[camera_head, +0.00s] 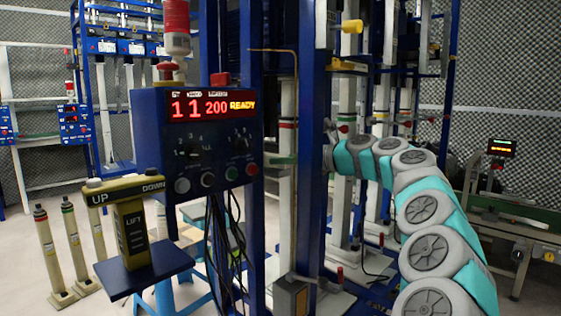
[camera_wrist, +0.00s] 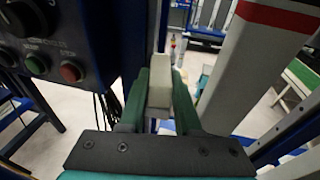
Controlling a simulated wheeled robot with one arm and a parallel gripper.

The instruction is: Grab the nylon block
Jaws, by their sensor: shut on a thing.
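The nylon block appears in the wrist view as a small off-white block (camera_wrist: 159,95) between the two green fingers of my gripper (camera_wrist: 160,76). The fingers are shut on it from both sides. In the head view my gripper (camera_head: 283,160) shows only as a green finger poking out left of a blue post, beside the control box. The rest of it is hidden behind the post, and I cannot make out the block there.
A blue control box (camera_head: 208,140) with a lit display and knobs stands close on the left. A white column (camera_wrist: 262,60) with a red band is close on the right in the wrist view. A yellow UP/DOWN lift switch (camera_head: 130,225) stands at front left.

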